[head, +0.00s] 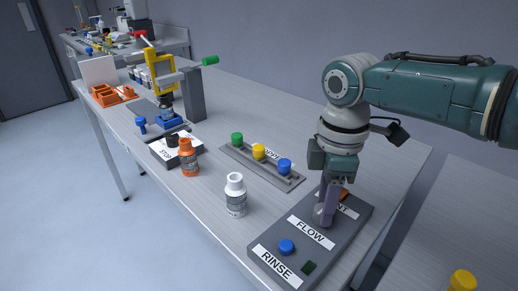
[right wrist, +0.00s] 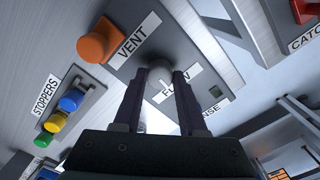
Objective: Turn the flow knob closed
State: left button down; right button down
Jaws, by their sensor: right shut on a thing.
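The grey flow knob (head: 321,214) stands on the dark grey control panel (head: 345,228) beside the FLOW label. In the right wrist view the knob (right wrist: 158,72) sits between the two fingertips of my right gripper (right wrist: 158,78), with a short white mark on it pointing down toward the FLOW label (right wrist: 173,84). My right gripper (head: 325,208) reaches down from above in the head view and is shut on the knob, covering part of it. My left gripper is not in view.
An orange knob (right wrist: 93,47) by the VENT label and a blue knob (head: 286,247) by RINSE share the panel. A dark green square (head: 309,267) lies beside RINSE. A stopper rack (head: 233,150), white bottle (head: 235,195) and orange bottle (head: 188,160) stand left.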

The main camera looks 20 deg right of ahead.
jog(key=shift+n, duration=0.6)
jog(key=shift+c, duration=2.3)
grip_release()
notch_tip(320, 180, up, 10)
jog(key=p, duration=0.2)
